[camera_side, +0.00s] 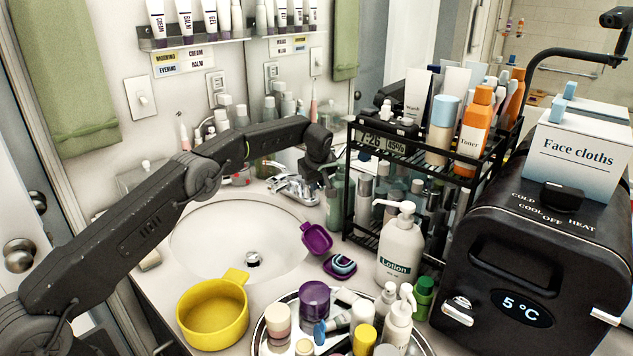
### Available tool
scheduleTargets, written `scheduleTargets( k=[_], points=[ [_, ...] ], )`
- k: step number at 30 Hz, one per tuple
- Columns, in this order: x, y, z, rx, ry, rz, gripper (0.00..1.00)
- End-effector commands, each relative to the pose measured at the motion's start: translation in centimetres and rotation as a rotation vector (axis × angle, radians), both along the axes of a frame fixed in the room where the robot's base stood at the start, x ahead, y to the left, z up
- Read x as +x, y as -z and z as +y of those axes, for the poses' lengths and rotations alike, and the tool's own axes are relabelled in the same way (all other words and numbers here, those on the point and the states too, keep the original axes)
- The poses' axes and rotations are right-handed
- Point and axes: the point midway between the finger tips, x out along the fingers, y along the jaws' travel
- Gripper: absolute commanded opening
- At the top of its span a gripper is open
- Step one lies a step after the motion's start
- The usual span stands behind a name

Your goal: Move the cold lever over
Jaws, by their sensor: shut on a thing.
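The chrome tap (292,187) stands at the back right rim of the white sink (205,235). A handle with a red mark (238,178) is at the left of the tap, partly behind my arm. My gripper (310,176) reaches down from the wrist at the right end of the tap and is shut on the cold lever there. The fingers are small and dark in this view, and they and the wrist hide most of that lever, so its angle cannot be told.
A black wire rack (400,220) crowded with bottles stands close to the right of my gripper. A lotion bottle (399,250), purple scoop (316,238), yellow pot (213,315) and loaded round tray (262,338) stand in front. A black warmer box (520,260) fills the right.

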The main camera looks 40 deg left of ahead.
Motion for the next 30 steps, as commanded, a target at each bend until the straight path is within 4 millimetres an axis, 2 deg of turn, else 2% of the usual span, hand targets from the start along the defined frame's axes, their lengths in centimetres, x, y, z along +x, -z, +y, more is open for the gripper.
scheduleTargets(
  k=[7, 8, 15, 30],
  points=[
    [0.05, -0.08, 0.09, 0.000, -0.004, -0.005, 0.00],
    [0.05, -0.07, 0.09, 0.000, -0.004, -0.005, 0.22],
    [0.03, -0.05, 0.05, 0.000, -0.002, -0.003, 0.45],
    [-0.43, -0.06, 0.25, -0.001, 0.066, 0.000, 0.45]
  ],
)
